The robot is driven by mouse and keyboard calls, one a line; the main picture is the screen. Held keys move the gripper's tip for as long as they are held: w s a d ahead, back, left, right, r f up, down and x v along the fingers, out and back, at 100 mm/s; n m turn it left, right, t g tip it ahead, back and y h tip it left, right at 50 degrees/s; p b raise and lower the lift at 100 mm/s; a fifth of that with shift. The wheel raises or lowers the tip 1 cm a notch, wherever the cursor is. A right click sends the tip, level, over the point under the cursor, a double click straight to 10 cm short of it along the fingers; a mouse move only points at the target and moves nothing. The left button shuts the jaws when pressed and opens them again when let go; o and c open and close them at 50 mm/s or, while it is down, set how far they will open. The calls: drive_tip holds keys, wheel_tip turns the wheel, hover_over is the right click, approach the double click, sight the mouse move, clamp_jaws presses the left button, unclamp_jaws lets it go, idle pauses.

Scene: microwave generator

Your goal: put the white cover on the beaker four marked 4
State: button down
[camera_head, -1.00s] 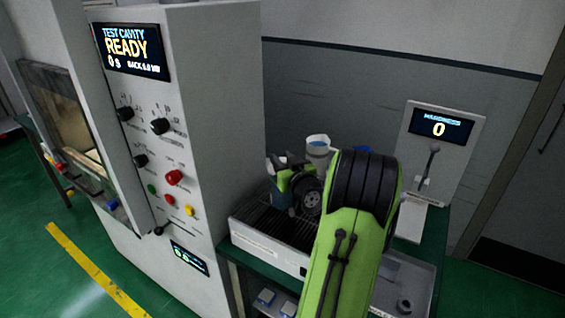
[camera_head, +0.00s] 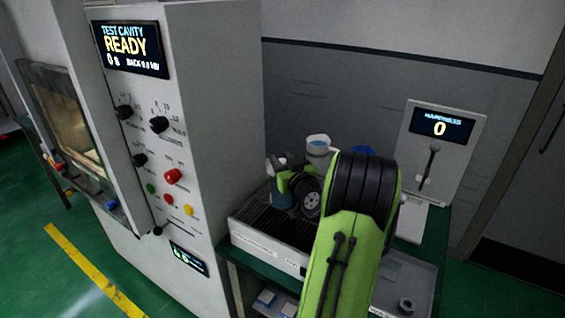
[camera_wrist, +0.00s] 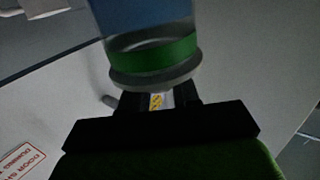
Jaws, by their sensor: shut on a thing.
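My gripper (camera_wrist: 157,97) is low in the wrist view, its dark fingers close together. A pale grey round piece (camera_wrist: 150,80), which looks like the white cover, sits between the fingertips. Directly beyond it is a clear beaker (camera_wrist: 150,45) with blue contents and a green band. The cover overlaps the beaker's near end; I cannot tell whether they touch. No number 4 is readable. In the head view my green arm partly hides the gripper, and a bluish vessel (camera_head: 283,200) shows below it on the ribbed rack.
The microwave cabinet (camera_head: 225,120) rises close on the left. The hardness tester (camera_head: 440,150) stands at the right. A grey tray (camera_head: 415,285) lies at the front right.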

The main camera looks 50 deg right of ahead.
drive_tip(key=shift+f, duration=0.15)
drive_tip(key=c, duration=0.8)
unclamp_jaws()
drive_tip(key=shift+o, duration=0.7)
drive_tip(key=o, duration=0.4)
drive_tip(key=shift+r+p, duration=1.75)
drive_tip(key=shift+r, duration=1.8)
drive_tip(key=shift+f, duration=0.1)
